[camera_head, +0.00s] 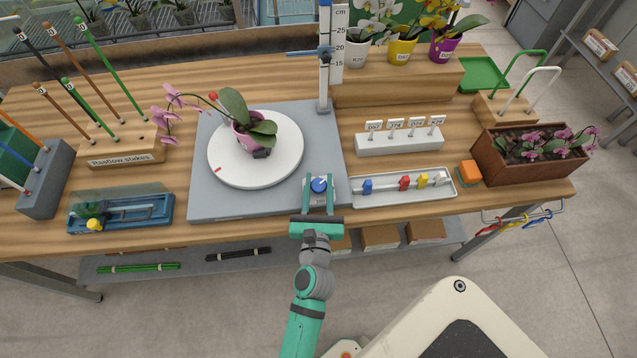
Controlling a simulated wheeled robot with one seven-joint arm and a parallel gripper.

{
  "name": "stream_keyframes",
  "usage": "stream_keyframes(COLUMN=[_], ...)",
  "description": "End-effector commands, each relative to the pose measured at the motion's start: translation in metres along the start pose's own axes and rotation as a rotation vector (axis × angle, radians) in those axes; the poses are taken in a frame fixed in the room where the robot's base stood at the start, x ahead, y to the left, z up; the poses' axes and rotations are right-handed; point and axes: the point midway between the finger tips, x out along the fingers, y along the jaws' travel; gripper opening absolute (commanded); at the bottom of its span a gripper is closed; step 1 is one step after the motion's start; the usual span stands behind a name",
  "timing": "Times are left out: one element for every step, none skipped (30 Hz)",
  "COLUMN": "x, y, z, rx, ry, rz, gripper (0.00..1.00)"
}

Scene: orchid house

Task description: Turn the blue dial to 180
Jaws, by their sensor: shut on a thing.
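The blue dial (319,185) is a small round knob at the front right corner of a grey base plate (328,145). My gripper (319,187) is shut on the blue dial, with one teal finger on each side of it. The dial's pointer and scale marks are too small to read. A white round turntable (225,168) lies on the same plate. It carries a pink pot (240,138) with a leaning pink orchid, and a small red mark shows near its front left edge.
A white tray (410,201) with coloured clips lies close to the right of my gripper. A label rack (400,143) stands behind it. A tall measuring post (325,60) rises at the plate's back right. A blue device (150,212) and stake holder (120,150) stand left.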

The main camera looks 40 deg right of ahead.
Motion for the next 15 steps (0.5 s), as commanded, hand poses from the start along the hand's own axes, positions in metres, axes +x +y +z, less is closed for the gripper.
stream_keyframes(x=[-0.0001, -0.0002, -0.0001, -0.0001, -0.0002, -0.0002, -0.0001, -0.0002, -0.0003, -0.0002, -0.0003, -0.0003, -0.0002, -0.0003, -0.0002], y=[-0.0006, -0.0005, -0.0004, -0.0006, -0.0004, -0.0001, -0.001, -0.0004, 0.0002, -0.0003, 0.0, 0.0003, 0.0, 0.0004, 0.0004], z=[-0.0009, -0.0011, -0.0011, -0.0009, -0.0011, -0.0011, -0.0009, -0.0009, -0.001, -0.001, -0.0011, -0.0015, -0.0014, -0.0016, -0.0016], rx=[0.004, 0.004, 0.004, 0.004, 0.003, 0.004, 0.003, 0.003, 0.005, 0.004, 0.004, 0.003, 0.004, 0.005, 0.004], ry=[0.002, 0.003, 0.003, 0.002, 0.003, 0.003, 0.003, 0.003, 0.003, 0.003, 0.003, 0.004, 0.004, 0.004, 0.004], rz=[-0.025, -0.039, -0.057, -0.071, -0.085, -0.103, -0.119, -0.132, -0.149, -0.164, -0.178, -0.196, -0.211, -0.224, -0.244], gripper=[0.12, 0.12, 0.12, 0.12, 0.12, 0.12, 0.12, 0.12, 0.12, 0.12, 0.12, 0.12, 0.12, 0.12, 0.12])
